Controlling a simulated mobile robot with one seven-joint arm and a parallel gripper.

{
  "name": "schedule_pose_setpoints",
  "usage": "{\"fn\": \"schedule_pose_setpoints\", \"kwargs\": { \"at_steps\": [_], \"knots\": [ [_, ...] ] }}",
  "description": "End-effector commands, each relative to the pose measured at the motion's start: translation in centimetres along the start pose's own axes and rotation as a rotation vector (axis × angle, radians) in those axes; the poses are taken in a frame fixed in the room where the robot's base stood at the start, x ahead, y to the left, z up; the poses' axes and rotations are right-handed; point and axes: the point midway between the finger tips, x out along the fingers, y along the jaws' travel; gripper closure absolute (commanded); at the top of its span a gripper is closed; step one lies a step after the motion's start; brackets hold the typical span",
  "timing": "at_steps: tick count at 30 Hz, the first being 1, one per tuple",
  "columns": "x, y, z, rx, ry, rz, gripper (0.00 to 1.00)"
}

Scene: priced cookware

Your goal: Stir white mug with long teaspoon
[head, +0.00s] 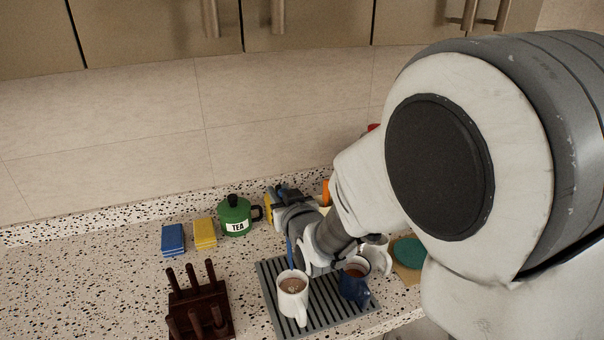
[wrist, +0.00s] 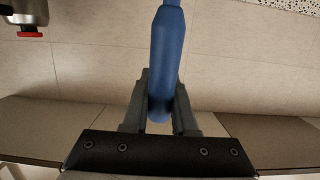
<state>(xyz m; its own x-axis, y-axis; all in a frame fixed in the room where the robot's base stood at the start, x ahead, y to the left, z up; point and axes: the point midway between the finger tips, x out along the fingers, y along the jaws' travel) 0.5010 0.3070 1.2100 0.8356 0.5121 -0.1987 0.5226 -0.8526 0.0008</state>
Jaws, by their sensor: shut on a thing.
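A white mug (head: 293,297) with brown liquid stands upright on the dark slatted rack (head: 327,315). My gripper (wrist: 160,105) is shut on the blue handle (wrist: 167,55) of the long teaspoon, seen between the fingers in the wrist view. In the head view my gripper (head: 291,213) is above and behind the white mug. A thin blue piece of the long teaspoon (head: 290,252) points down just behind the mug's rim. Its lower end is hidden or too small to tell, so I cannot tell whether it is inside the mug.
A dark blue mug (head: 354,284) and another white mug (head: 377,260) are close on the right. A green tea pot (head: 235,217), yellow sponge (head: 205,233) and blue sponge (head: 173,240) stand behind left. A dark wooden peg stand (head: 198,300) is left of the rack.

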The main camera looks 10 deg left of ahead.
Motion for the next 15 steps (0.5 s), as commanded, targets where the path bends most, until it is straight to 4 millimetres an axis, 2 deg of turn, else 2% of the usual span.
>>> {"fn": "schedule_pose_setpoints", "kwargs": {
  "at_steps": [7,15],
  "knots": [
    [1.5,0.0,2.4,-0.001,-0.001,0.000,1.00],
    [1.4,0.0,5.0,0.001,0.001,0.001,1.00]
  ]
}}
